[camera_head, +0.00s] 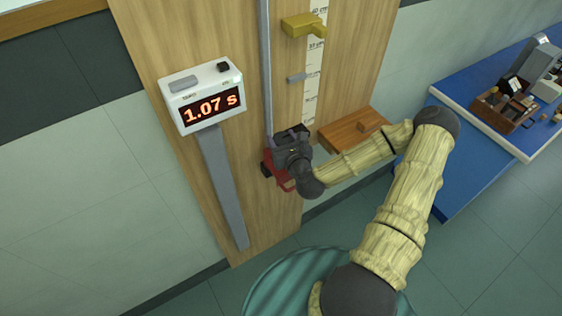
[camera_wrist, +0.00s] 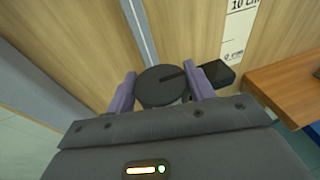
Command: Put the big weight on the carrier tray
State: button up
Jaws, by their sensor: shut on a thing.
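My gripper (camera_head: 284,152) is at the tall wooden board, low beside the grey vertical rail. In the wrist view, its two purple fingers (camera_wrist: 162,82) are shut on a round dark disc with a slot in its top, which looks like the big weight (camera_wrist: 155,90). In the head view the weight is mostly hidden by my gripper. A red part (camera_head: 268,164) shows beside and below my gripper; I cannot tell whether it belongs to the carrier tray. A black block (camera_wrist: 219,74) lies just beyond the right finger.
A wooden shelf (camera_head: 345,133) juts from the board, right of my gripper. A timer (camera_head: 203,96) reading 1.07 s stands on a grey post at left. A yellow bracket (camera_head: 302,25) is higher up beside the scale strip. A blue bench (camera_head: 446,165) with a wooden box is at right.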

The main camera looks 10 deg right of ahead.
notch_tip(320, 180, down, 6)
jog(key=shift+w+a+p, duration=0.1)
jog(key=shift+w+p, duration=0.05)
jog(key=shift+p, duration=0.6)
notch_tip(320, 180, down, 4)
jog(key=shift+r+p, duration=0.25)
jog(key=shift+p, duration=0.45)
jog(key=shift+f, duration=0.1)
jog(key=shift+f+b, duration=0.25)
jog(key=shift+b, duration=0.05)
jog(key=o, duration=1.1)
jog(key=shift+r, duration=0.1)
jog(key=shift+r, duration=0.15)
